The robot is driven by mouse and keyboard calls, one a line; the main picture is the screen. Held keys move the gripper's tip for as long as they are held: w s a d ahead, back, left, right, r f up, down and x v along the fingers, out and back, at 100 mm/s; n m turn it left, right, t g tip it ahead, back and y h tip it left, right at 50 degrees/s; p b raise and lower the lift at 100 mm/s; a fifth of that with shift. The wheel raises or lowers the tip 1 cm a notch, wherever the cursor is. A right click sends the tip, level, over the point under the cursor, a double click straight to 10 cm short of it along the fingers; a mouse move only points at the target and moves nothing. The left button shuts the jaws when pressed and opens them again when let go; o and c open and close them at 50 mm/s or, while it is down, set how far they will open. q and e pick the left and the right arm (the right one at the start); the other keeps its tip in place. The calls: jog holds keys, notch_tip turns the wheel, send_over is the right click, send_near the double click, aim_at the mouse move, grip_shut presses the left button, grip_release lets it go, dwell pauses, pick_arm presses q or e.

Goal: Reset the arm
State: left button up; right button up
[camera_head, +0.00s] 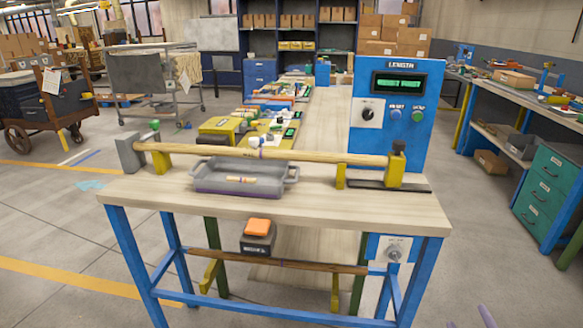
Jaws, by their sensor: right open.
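Two pale fingertips at the bottom edge, right of centre, look like my right gripper (470,321). It is open, with nothing seen between the tips, low on the picture and apart from the workbench; the rest of it is cut off. My left gripper is not in view. The wooden workbench (300,205) on blue legs carries a long turned wood rod (270,153) lying across yellow supports. A blue panel (391,150) marked LENGTH, with a green display, a black knob and blue and green buttons, stands at the bench's right rear.
A grey tray (215,185) holding a small wood piece sits under the rod. An orange-topped box (257,232) is below the bench front. A cart (48,105) stands far left, and another bench (520,88) on the right. Open floor lies left of the workbench.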

jog(key=d+r+n+y, duration=0.1)
jog(key=d+r+n, duration=0.3)
jog(key=d+r, duration=0.15)
jog(key=s+d+f+m+g+h, duration=0.1)
jog(key=s+d+f+m+g, duration=0.15)
jog(key=s+f+g, duration=0.6)
jog(key=s+d+f+m+g+h, duration=0.1)
jog(key=s+f+m, duration=0.25)
jog(key=f, duration=0.95)
jog(key=s+d+f+m+g+h, duration=0.1)
jog(key=s+f+g, duration=0.3)
jog(key=s, duration=0.8)
jog(key=s+d+f+m+g, duration=0.1)
jog(key=s+f+g, duration=0.35)
jog(key=s, duration=0.65)
jog(key=s+a+f+m+y, duration=0.1)
jog(key=a+f, duration=0.1)
jog(key=a, duration=0.6)
jog(key=s+a+f+y, duration=0.2)
jog(key=a, duration=0.7)
jog(key=s+a+f+m+g+y, duration=0.1)
jog(key=a+f, duration=0.2)
jog(key=a, duration=0.6)
jog(key=shift+s+m, duration=0.2)
jog(key=shift+m, duration=0.1)
